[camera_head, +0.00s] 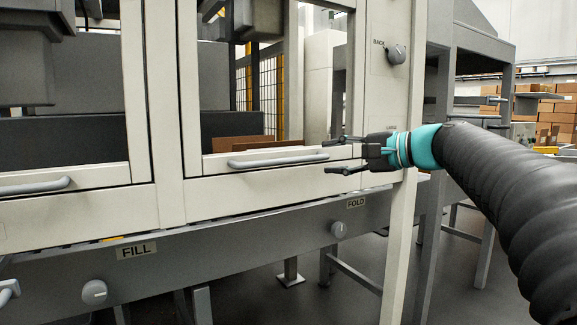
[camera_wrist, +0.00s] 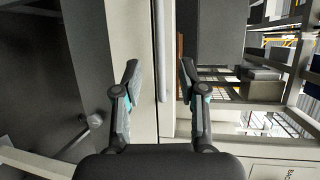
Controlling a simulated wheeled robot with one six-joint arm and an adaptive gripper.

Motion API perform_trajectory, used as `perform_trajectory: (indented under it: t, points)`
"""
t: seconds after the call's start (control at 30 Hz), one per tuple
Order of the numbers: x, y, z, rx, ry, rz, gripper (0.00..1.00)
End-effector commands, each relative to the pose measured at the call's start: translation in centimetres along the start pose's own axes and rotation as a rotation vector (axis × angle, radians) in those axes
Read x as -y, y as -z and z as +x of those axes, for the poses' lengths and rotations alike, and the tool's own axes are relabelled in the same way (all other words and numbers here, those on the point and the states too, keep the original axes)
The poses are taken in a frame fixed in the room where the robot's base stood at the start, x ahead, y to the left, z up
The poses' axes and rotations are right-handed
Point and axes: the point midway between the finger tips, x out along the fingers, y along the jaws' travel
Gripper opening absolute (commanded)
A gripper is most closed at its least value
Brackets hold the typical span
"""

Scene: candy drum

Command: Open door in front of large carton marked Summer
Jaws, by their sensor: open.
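A pale-framed glass door (camera_head: 163,95) above the FOLD label has a grey horizontal bar handle (camera_head: 278,159) along its bottom rail. Behind its glass is the low brown edge of a carton (camera_head: 240,143); no Summer marking is readable. My gripper (camera_head: 333,156) is open and empty at the right end of the handle, one finger above its level and one below. In the wrist view, the handle (camera_wrist: 161,50) runs lengthwise between the two spread fingers (camera_wrist: 160,75), and neither finger visibly touches it. The door looks shut.
A second door with its own handle (camera_head: 35,186) is on the left, above the FILL label (camera_head: 136,250). Knobs (camera_head: 94,292) stick out from the lower grey rail, and another knob (camera_head: 396,54) is on the right post. Open floor (camera_head: 450,290) shows at lower right.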

Motion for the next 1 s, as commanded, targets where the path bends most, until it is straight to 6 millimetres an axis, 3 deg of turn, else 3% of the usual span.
perform_trajectory:
  t: [0.6,0.8,1.0]
  points:
    - [-0.1,-0.1,10.7,0.001,-0.003,-0.001,0.41]
    - [-0.1,-0.1,12.3,-0.001,-0.003,-0.001,0.41]
    - [-0.1,-0.1,12.7,-0.001,-0.002,-0.001,0.41]
